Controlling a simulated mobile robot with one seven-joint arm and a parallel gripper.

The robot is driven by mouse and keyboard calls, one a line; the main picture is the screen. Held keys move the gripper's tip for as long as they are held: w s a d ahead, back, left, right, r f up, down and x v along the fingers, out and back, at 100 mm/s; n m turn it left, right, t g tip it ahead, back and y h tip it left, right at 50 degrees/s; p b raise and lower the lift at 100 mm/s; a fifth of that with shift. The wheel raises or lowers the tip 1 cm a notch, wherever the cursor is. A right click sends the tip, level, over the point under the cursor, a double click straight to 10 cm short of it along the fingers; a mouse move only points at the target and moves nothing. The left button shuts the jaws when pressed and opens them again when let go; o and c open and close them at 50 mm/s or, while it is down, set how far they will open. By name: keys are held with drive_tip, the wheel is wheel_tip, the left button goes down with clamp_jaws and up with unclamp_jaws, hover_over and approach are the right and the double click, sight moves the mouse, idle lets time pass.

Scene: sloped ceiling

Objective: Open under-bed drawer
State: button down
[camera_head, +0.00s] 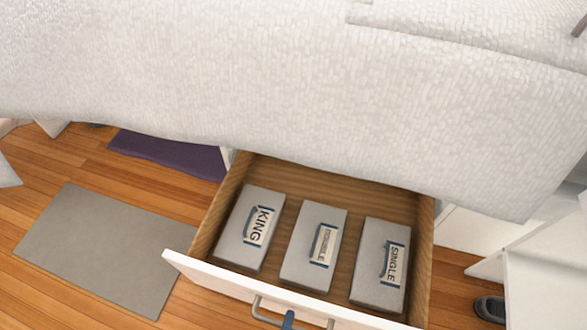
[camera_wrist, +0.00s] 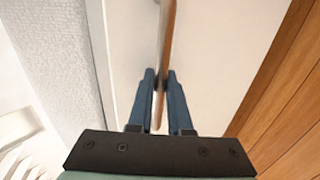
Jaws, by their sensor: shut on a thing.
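The under-bed drawer (camera_head: 228,274) is pulled well out from under the bed in the head view. Its white front faces the bottom of the picture, and its wooden inside is visible. A grey bar handle (camera_head: 257,307) is on the front. My gripper (camera_head: 289,318) shows only as a blue tip at the handle, cut off by the bottom edge. In the wrist view, my gripper (camera_wrist: 161,84) has its two blue fingers on either side of the thin handle bar (camera_wrist: 166,45), shut on it.
Three grey packages lie in the drawer, labelled KING (camera_head: 248,231), DOUBLE (camera_head: 314,247) and SINGLE (camera_head: 384,265). A white bedcover (camera_head: 280,90) overhangs the drawer's back. A grey mat (camera_head: 105,247) and purple mat (camera_head: 168,154) lie left; white furniture (camera_head: 540,270) stands right.

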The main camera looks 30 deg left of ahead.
drive_tip(key=shift+f+v, duration=0.15)
drive_tip(key=shift+v, duration=0.6)
drive_tip(key=shift+f+v, duration=0.15)
drive_tip(key=shift+v, duration=0.65)
drive_tip(key=c, duration=0.8)
unclamp_jaws()
drive_tip(key=shift+c, duration=0.2)
drive_tip(key=p+v, duration=0.4)
drive_tip(key=v, duration=0.9)
drive_tip(key=shift+s+d+f, duration=0.1)
drive_tip(key=shift+d, duration=0.05)
